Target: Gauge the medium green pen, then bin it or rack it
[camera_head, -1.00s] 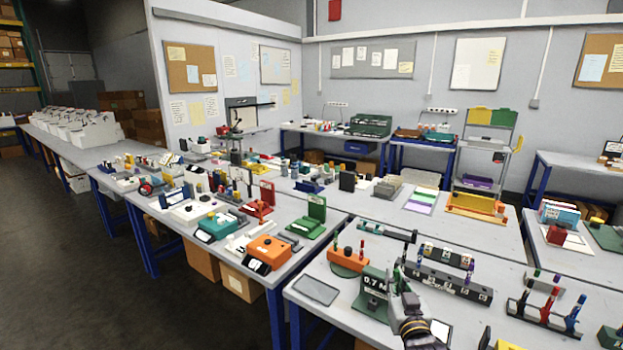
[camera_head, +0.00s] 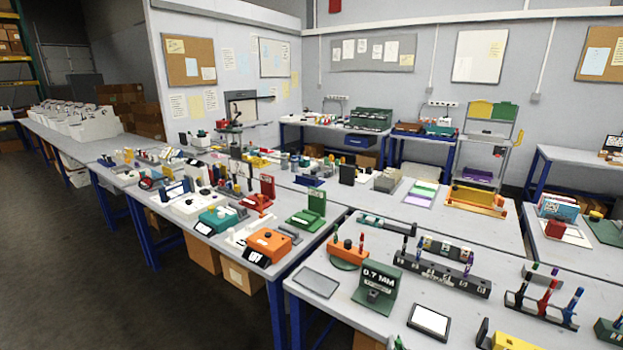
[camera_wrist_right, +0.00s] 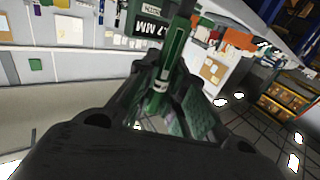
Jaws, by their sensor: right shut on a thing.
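The green pen (camera_wrist_right: 170,62) is held in my right gripper (camera_wrist_right: 165,88), shown in the right wrist view. The gripper is shut on it, and the pen sticks out past the fingers, tilted. In the head view only a small part of what looks like the held pen or gripper shows at the bottom edge. The green gauge block marked 0.7 MM (camera_head: 378,286) stands on the near table, with the pen apart from it in the head view. My left gripper is not in view.
A grey flat pad (camera_head: 316,281) lies left of the gauge, and a white-faced tablet (camera_head: 430,320) lies right of it. An orange block (camera_head: 349,251) on a green base stands behind. A dark stand (camera_head: 542,303) holds coloured pens at right. Bare tabletop lies between them.

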